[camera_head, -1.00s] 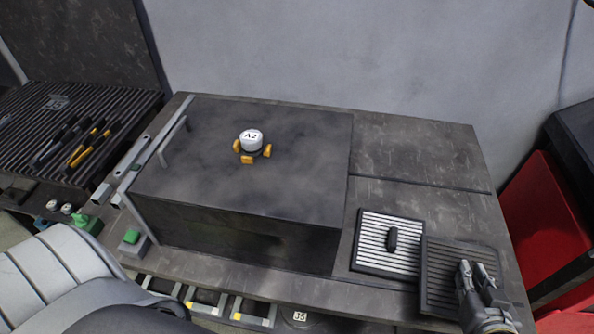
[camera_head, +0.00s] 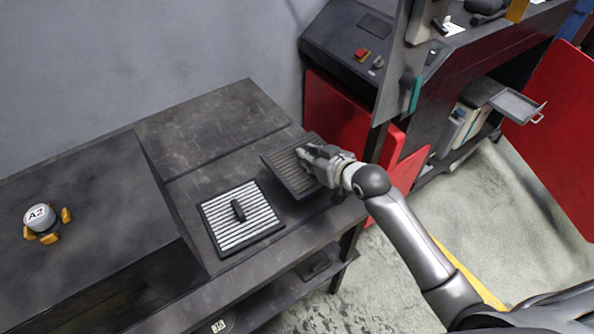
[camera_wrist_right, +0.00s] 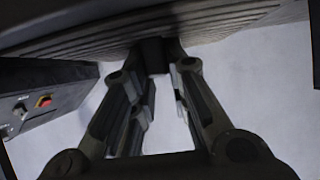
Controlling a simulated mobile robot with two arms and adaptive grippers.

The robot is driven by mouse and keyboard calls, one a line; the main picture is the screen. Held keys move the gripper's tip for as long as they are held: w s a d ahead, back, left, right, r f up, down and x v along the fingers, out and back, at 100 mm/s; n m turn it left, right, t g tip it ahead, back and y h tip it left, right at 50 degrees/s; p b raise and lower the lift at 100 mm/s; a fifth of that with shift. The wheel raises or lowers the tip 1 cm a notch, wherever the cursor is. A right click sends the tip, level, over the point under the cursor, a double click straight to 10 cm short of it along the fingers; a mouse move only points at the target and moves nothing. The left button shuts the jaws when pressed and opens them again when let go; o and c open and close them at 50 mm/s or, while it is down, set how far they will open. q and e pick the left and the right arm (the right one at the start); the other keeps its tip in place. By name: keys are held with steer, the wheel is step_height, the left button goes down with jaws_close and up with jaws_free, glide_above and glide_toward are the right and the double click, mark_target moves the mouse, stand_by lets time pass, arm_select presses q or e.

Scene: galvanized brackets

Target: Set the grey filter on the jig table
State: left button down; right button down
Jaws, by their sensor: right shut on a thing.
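The grey filter (camera_head: 284,174) is a dark framed panel with fine ribs. My right gripper (camera_head: 304,154) is shut on its handle, and the filter hangs at the right end of the dark workbench (camera_head: 205,118), seemingly a little above it. In the right wrist view the ribbed filter (camera_wrist_right: 215,22) spans the top, with its dark handle between the fingers of the right gripper (camera_wrist_right: 160,68). I cannot tell for sure which surface is the jig table. My left gripper is in neither current view.
A white-slatted filter (camera_head: 255,220) with a black handle lies on the bench, left of the grey one. A white A2 unit (camera_head: 40,218) with orange feet stands on the raised box at left. A machine with red panels (camera_head: 340,115) stands behind and right. Floor shows at lower right.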

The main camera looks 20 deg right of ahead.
mark_target(310, 174)
step_height(310, 174, down, 3)
steer(key=shift+f, duration=0.1)
step_height(310, 174, down, 3)
steer(key=shift+f+p, duration=0.1)
steer(key=shift+p, duration=0.2)
arm_select(q)
steer(key=shift+d+r, duration=0.35)
steer(key=shift+d, duration=0.05)
arm_select(e)
steer(key=shift+f, duration=0.1)
steer(key=shift+f, duration=0.2)
steer(key=c, duration=1.4)
jaws_free()
arm_select(q)
steer(key=shift+a, duration=0.2)
arm_select(e)
steer(key=shift+r, duration=0.1)
